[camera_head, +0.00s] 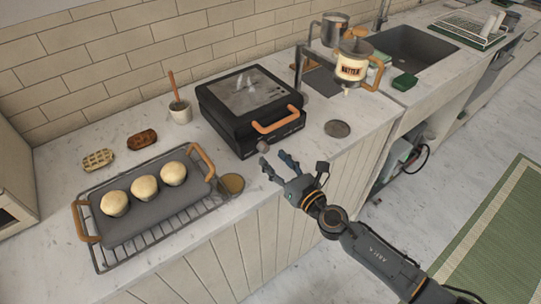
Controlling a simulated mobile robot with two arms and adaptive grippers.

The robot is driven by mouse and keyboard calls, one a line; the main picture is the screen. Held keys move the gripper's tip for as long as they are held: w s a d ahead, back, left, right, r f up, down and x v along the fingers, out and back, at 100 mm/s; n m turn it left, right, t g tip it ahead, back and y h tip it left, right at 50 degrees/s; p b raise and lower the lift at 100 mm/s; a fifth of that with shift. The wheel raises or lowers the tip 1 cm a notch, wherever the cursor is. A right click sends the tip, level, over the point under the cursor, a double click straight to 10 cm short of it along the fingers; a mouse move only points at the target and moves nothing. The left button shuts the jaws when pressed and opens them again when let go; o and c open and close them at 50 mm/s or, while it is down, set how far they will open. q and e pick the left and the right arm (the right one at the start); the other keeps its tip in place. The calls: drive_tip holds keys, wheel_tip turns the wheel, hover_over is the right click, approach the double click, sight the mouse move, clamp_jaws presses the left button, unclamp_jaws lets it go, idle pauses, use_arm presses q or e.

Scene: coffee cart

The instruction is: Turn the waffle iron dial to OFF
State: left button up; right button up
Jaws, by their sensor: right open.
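The black waffle iron (222,118) stands closed on the counter, its orange handle (278,120) facing the front. A small round greyish knob, seemingly the dial (263,146), shows at the lower front of the iron; its pointer and markings are too small to read. My right gripper (277,162) is open and empty just in front of the iron, over the counter's front edge. Its left fingertip is close below the dial; I cannot tell whether they touch. My left gripper is not in view.
A rack with a tray (148,222) of three buns lies left of the gripper, beside a round brown disc (231,184). A batter dispenser (352,66) stands right of the iron, near a dark round coaster (337,129). A utensil cup (181,112) stands behind left.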

drive_tip(key=v, duration=0.9)
drive_tip(key=d+f+m+g+h, duration=0.1)
drive_tip(key=d+f+m+h, duration=0.25)
drive_tip(key=f+m, duration=0.35)
drive_tip(key=d+f+m+h, duration=0.2)
drive_tip(key=d+f+m, duration=0.25)
drive_tip(key=f, duration=0.55)
drive_tip(key=s+d+f+m+g+h, duration=0.2)
drive_tip(key=s+d+f+m, duration=0.25)
drive_tip(key=f, duration=0.35)
drive_tip(key=s+d+f+m+g+h, duration=0.1)
drive_tip(key=s+d+f+m+g, duration=0.15)
drive_tip(key=f+m, duration=0.35)
drive_tip(key=s+d+f+m+g+h, duration=0.3)
drive_tip(key=s+f+m, duration=0.5)
drive_tip(key=s+f, duration=0.6)
drive_tip(key=s+f+m+g, duration=0.2)
drive_tip(key=s+f+m, duration=0.1)
drive_tip(key=s, duration=0.7)
drive_tip(key=s+a+f+m+g+y, duration=0.1)
drive_tip(key=s+f+m+g, duration=0.2)
drive_tip(key=s, duration=0.8)
drive_tip(key=shift+s+a+m, duration=0.3)
drive_tip(key=shift+m, duration=0.9)
drive_tip(key=shift+r+y, duration=0.1)
drive_tip(key=shift+y, duration=0.15)
drive_tip(key=shift+c, duration=0.2)
